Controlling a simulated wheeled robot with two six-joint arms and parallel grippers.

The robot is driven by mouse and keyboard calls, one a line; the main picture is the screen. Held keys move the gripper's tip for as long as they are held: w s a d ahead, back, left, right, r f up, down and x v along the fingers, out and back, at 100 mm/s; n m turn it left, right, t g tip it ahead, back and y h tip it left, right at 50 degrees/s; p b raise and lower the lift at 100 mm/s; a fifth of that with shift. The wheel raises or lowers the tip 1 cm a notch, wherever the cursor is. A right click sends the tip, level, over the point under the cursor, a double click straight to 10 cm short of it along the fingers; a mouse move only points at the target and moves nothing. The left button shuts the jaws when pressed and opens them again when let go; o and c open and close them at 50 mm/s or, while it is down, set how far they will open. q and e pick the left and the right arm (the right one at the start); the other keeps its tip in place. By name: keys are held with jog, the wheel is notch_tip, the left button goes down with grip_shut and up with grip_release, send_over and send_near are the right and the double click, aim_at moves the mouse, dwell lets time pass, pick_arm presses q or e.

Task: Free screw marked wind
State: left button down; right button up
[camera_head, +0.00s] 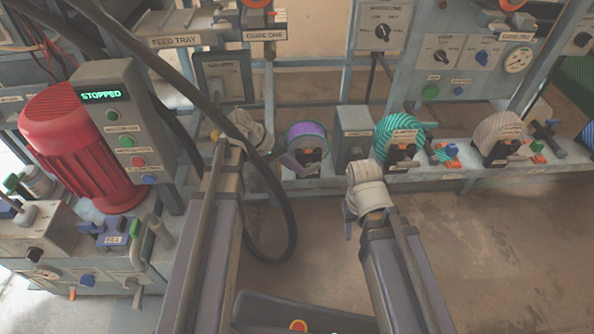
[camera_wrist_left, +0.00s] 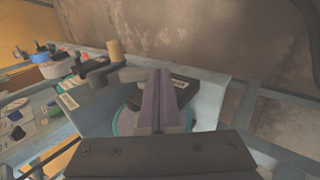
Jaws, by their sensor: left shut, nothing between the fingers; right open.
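No screw label reading "wind" is legible, so I cannot tell which part is that screw. I cannot tell whether the fingers touch anything. My right gripper (camera_head: 350,225) is open, low in front of the rail; its fingers are mostly hidden by its wrist.
A teal striped drum (camera_head: 400,130) and a beige striped drum (camera_head: 500,135) stand to the right along the rail. A red motor (camera_head: 75,140) and a control box reading STOPPED (camera_head: 110,95) stand at left. A black hose (camera_head: 285,225) loops beside my left arm. Floor at right is clear.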

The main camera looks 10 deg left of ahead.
notch_tip(320, 180, down, 5)
jog(key=b, duration=0.4)
jog(key=shift+r, duration=0.15)
dwell(0.4)
dwell(1.3)
